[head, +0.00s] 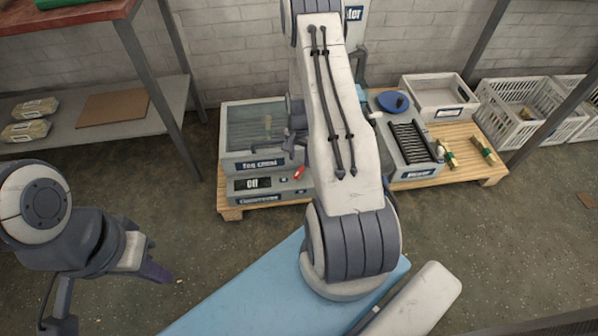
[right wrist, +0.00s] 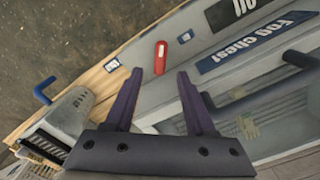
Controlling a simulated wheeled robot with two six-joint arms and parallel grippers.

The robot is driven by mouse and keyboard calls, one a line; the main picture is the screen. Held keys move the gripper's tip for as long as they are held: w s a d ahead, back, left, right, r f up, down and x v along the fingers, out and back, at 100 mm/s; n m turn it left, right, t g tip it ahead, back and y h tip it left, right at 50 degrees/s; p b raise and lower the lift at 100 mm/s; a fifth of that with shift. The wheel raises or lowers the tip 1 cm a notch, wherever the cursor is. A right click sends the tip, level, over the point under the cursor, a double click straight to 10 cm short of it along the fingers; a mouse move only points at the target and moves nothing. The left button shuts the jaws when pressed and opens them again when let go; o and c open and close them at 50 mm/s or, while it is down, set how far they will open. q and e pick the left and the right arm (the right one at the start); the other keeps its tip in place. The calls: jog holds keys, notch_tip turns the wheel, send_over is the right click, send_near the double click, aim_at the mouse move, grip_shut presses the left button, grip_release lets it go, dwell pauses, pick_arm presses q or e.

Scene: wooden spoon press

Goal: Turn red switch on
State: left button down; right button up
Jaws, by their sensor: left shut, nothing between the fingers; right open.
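The small red switch (head: 299,172) is on the front of the grey machine (head: 240,198), right of a dark display (head: 258,183) reading "Off". In the right wrist view the switch (right wrist: 160,57) shows just beyond and between my two fingertips. My right gripper (right wrist: 159,72) is open with nothing between its fingers; I cannot tell whether it touches the machine. In the head view it is mostly hidden behind my right arm. My left gripper (head: 158,271) is shut and empty, over the floor at the lower left, far from the switch.
A clear-lidded chest (head: 255,128) labelled "Fog Chest" sits above the display. The machines stand on a wooden pallet (head: 460,183) with a white tray (head: 440,97). White crates (head: 520,110) are at right; a metal shelf (head: 90,130) is at left.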

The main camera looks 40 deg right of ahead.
aim_at(299, 171)
notch_tip(299, 171, down, 6)
jog(key=shift+f+b, duration=0.15)
jog(key=shift+b, duration=1.05)
grip_shut()
